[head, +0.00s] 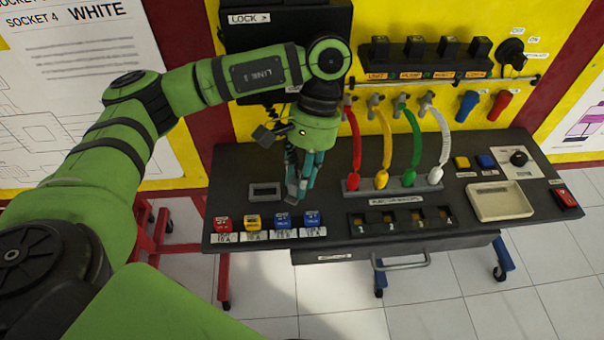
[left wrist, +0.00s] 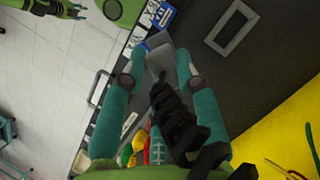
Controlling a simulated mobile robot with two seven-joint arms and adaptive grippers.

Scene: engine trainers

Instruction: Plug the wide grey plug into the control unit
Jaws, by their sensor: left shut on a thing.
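My left gripper (head: 299,192) points down over the left part of the black bench. Its teal fingers are shut on the wide grey plug (left wrist: 160,62), which shows between them in the left wrist view. A black ribbed cable sleeve (left wrist: 178,118) runs back from the plug towards the palm. In the head view the fingers mostly hide the plug. The control unit appears to be the black box (head: 285,42) with a LOCK label on the yellow wall, above and behind the gripper. My left arm partly covers it, and its socket cannot be made out.
A grey rectangular frame (head: 265,191) lies on the bench left of the gripper. Several coloured fuse blocks (head: 253,222) stand along the front edge. Red, yellow, green and white hoses (head: 414,145) rise to the right. A beige tray (head: 499,201) lies further right.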

